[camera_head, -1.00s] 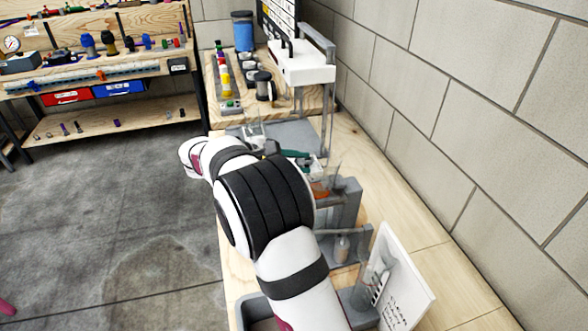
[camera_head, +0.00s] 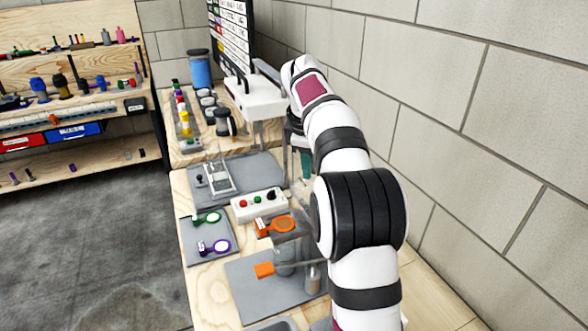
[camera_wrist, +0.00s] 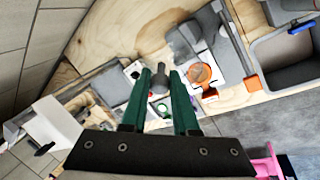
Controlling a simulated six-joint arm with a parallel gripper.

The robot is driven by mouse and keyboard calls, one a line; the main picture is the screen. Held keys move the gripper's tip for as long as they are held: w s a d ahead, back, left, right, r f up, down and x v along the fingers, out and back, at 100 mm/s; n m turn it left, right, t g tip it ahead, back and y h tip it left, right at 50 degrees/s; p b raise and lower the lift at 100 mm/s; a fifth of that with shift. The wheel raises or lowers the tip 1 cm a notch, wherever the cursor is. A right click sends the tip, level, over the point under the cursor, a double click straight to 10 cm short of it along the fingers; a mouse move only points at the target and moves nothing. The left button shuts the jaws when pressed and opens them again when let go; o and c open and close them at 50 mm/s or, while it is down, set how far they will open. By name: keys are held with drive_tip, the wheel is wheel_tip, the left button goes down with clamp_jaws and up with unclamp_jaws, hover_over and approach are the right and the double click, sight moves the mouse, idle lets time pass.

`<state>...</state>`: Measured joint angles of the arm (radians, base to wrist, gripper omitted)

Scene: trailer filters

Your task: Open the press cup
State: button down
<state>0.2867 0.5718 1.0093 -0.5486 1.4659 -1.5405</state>
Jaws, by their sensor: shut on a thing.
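My gripper (camera_wrist: 160,73) points down over the bench, with its two green fingers around a grey knob-like piece (camera_wrist: 158,82) in the wrist view. In the head view the gripper (camera_head: 304,165) is partly hidden behind my arm. Beside it stands a grey press-like fixture (camera_wrist: 189,42) with an orange ring part (camera_wrist: 200,73), which also shows in the head view (camera_head: 275,226). A bar with an orange end (camera_head: 265,270) sticks out below a clear cup-like part (camera_head: 285,258). I cannot tell for certain which part is the press cup.
A white box with buttons (camera_head: 260,204) and a grey mat with green and purple ring tools (camera_head: 208,240) lie to the left. A white stand (camera_head: 262,98) is behind. The block wall is close on the right.

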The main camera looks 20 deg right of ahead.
drive_tip(key=shift+d+f, duration=0.15)
drive_tip(key=shift+d, duration=1.15)
drive_tip(key=shift+d+f, duration=0.15)
drive_tip(key=shift+d, duration=1.15)
drive_tip(key=c, duration=0.7)
unclamp_jaws()
drive_tip(key=shift+a, duration=0.1)
drive_tip(key=shift+s+a+r, duration=0.1)
drive_tip(key=shift+r, duration=0.15)
drive_tip(key=v, duration=1.1)
drive_tip(key=shift+r, duration=0.2)
